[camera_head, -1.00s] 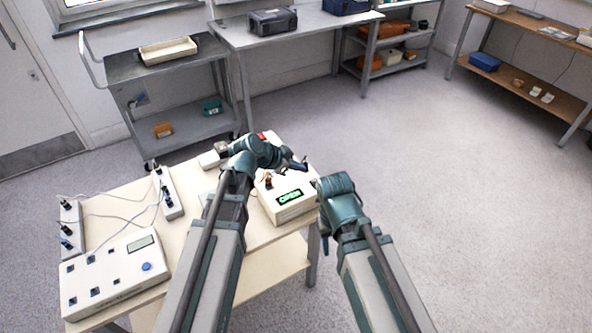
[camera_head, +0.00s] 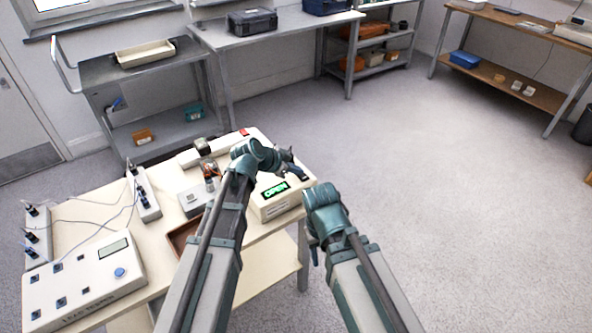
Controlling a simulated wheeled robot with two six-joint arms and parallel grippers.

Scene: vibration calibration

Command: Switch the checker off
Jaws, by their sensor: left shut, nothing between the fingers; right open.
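The checker (camera_head: 282,205) is a cream box with a lit green display reading "OPEN", at the table's right end. My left gripper (camera_head: 301,174) is shut and empty over the checker's top, by its back right part; my wrist and fingers hide part of that top. Whether the fingertips touch it I cannot tell. Its switch is not clearly visible. My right gripper (camera_head: 315,249) is open, low beside the table's right edge, in front of and to the right of the checker, and mostly hidden by its own wrist.
On the table (camera_head: 166,243) are a white panel box (camera_head: 85,280) with a blue button, strips with wired plugs (camera_head: 145,196), a small grey device (camera_head: 192,200) and a brown tray (camera_head: 181,236). A grey cart (camera_head: 150,75) stands behind. The floor at right is clear.

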